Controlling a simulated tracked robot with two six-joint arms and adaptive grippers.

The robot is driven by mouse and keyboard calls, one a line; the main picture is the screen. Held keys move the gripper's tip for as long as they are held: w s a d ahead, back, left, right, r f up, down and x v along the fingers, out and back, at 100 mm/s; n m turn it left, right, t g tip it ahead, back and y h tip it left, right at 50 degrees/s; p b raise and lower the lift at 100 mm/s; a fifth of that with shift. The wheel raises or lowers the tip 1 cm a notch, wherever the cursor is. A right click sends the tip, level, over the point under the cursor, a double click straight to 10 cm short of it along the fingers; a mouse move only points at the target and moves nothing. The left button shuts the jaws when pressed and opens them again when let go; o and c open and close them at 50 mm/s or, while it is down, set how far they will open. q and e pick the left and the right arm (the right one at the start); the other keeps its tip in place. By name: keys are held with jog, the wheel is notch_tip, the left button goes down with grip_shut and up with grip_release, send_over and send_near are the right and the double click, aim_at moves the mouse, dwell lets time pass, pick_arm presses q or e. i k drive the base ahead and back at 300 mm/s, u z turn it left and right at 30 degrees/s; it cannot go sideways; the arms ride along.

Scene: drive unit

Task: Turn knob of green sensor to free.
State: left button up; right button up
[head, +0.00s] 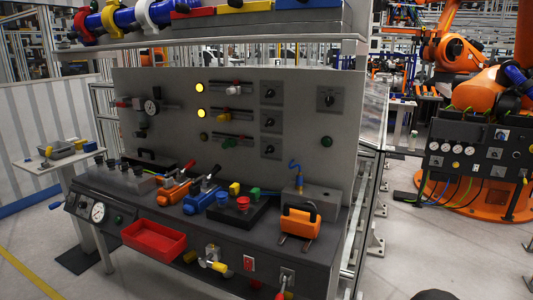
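A grey upright panel on the workbench carries three rows, each with a lamp, a small slide valve and a dark square rotary knob. The knobs are the top one (270,93), the middle one (269,121) and the lower one (269,150). Another knob (329,98) sits alone to the right. The top lamp (199,87) and middle lamp (201,113) glow yellow; the lower lamp (203,136) is dark. Neither gripper is visible.
On the bench stand orange (173,191) and blue (203,200) devices with levers, and an orange-handled unit (300,222). A red tray (154,238) sits at the front. Orange robot arms stand at right; floor between is open.

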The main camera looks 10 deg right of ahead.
aim_at(270, 149)
jog(key=i, duration=1)
